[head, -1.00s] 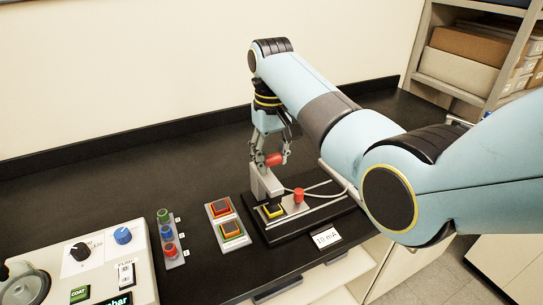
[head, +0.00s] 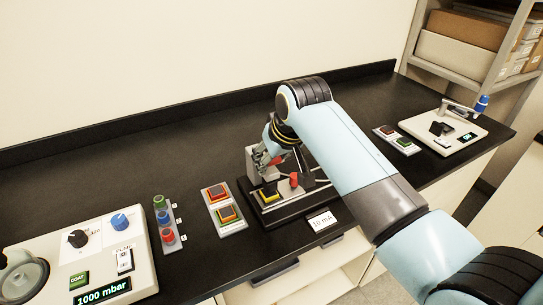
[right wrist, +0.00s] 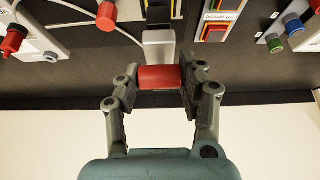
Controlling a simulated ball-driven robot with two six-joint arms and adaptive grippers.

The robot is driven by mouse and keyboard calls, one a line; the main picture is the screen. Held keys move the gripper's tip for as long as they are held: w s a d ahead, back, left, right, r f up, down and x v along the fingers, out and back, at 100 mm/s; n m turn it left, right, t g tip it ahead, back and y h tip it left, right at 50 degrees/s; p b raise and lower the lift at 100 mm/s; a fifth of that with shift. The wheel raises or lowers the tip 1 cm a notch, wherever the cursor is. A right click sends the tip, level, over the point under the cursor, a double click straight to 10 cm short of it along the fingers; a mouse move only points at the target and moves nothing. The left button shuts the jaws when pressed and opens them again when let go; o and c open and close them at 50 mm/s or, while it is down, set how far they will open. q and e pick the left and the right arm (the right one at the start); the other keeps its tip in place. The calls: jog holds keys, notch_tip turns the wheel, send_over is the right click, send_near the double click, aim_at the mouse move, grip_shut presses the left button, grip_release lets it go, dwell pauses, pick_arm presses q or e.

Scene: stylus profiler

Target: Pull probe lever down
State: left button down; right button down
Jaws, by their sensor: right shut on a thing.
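The probe lever's red handle (head: 278,160) sits beside the grey post (head: 251,163) of a small black-based device. It also shows in the right wrist view as a red cylinder (right wrist: 160,78) lying crosswise between the fingers, at the end of a grey arm (right wrist: 158,47). My right gripper (head: 270,155) is shut on this handle, with one finger at each end in the right wrist view. The arm and fingers partly cover the lever in the head view. My left gripper is in no view.
A red knob (head: 294,180) and a yellow-framed button (head: 268,196) are close to the lever. A two-button panel (head: 225,210) and a control box (head: 95,260) stand left. Another device (head: 450,135) stands right. The bench behind is clear.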

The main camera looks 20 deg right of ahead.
jog(key=c, duration=0.8)
grip_release()
jog(key=shift+o, duration=0.2)
jog(key=v, duration=1.2)
